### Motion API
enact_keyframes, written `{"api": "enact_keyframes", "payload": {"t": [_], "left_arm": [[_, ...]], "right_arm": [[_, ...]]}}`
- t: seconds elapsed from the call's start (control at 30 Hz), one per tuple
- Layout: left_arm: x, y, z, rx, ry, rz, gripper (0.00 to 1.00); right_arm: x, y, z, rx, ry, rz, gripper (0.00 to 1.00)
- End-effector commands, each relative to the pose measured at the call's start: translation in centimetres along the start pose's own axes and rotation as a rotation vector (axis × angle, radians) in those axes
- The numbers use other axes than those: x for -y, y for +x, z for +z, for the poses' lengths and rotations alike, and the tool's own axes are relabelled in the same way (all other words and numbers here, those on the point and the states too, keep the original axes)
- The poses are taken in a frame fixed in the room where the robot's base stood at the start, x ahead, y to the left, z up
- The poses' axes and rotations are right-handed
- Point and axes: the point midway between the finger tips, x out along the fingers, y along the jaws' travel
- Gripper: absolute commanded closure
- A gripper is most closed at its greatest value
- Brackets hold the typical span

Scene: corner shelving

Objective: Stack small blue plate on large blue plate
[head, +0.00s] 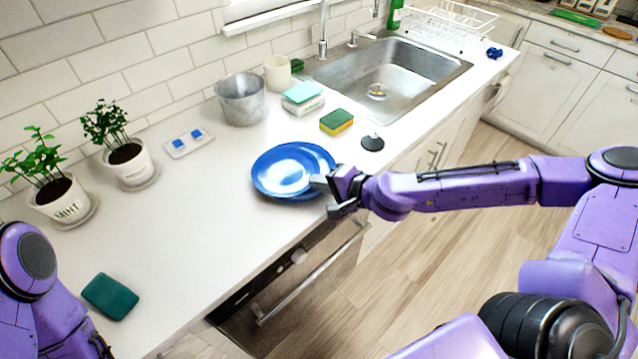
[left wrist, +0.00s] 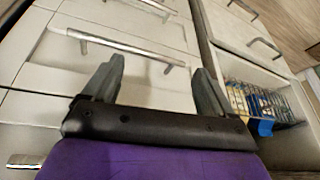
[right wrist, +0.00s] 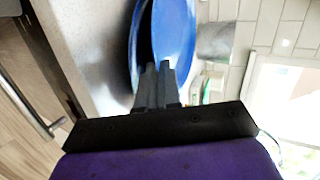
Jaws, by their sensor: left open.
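The small blue plate (head: 291,165) lies over the large blue plate (head: 262,190) on the white counter, covering most of it. In the right wrist view, the small plate (right wrist: 176,38) and the large plate (right wrist: 136,62) show edge-on with a dark gap between them near the rim. My right gripper (head: 322,192) is at the plates' front right rim. Its fingers (right wrist: 159,70) are close together on the small plate's edge. Whether the plates touch elsewhere is hidden. My left gripper (left wrist: 158,75) is open and empty, facing white drawers.
A metal pot (head: 241,100), a yellow-green sponge (head: 336,121) and a black sink stopper (head: 372,142) stand behind and right of the plates. The sink (head: 385,75) is further back. Potted plants (head: 125,150) and a green sponge (head: 110,297) are left.

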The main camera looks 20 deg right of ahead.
Motion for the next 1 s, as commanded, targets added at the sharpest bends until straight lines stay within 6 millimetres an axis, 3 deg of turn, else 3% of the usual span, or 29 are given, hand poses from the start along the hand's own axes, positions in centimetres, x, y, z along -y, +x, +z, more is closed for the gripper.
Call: {"api": "enact_keyframes", "payload": {"t": [0.1, 0.17, 0.5, 0.67, 0.9, 1.0], "left_arm": [[0.0, 0.5, 0.2, 0.0, 0.0, 0.0, 0.14], [0.0, 0.4, 0.2, 0.0, 0.0, 0.0, 0.14], [0.1, -0.5, -0.2, 0.0, 0.0, 0.0, 0.14], [0.2, -2.5, -1.0, 0.0, 0.0, 0.0, 0.14], [0.7, -7.7, -3.2, 0.0, 0.0, 0.0, 0.14], [0.8, -8.8, -3.6, 0.0, 0.0, 0.0, 0.14]], "right_arm": [[-0.4, 0.2, 0.0, 0.0, -0.001, -0.001, 1.0], [-0.4, 0.2, 0.0, 0.0, 0.0, 0.001, 0.85], [0.4, -0.4, 0.0, -0.001, 0.001, 0.001, 0.85], [0.9, -3.7, 0.0, -0.002, 0.009, -0.005, 0.85], [1.1, -9.1, 0.0, -0.001, 0.012, 0.002, 0.85], [0.6, -10.5, 0.1, 0.001, 0.009, 0.003, 0.85]]}}
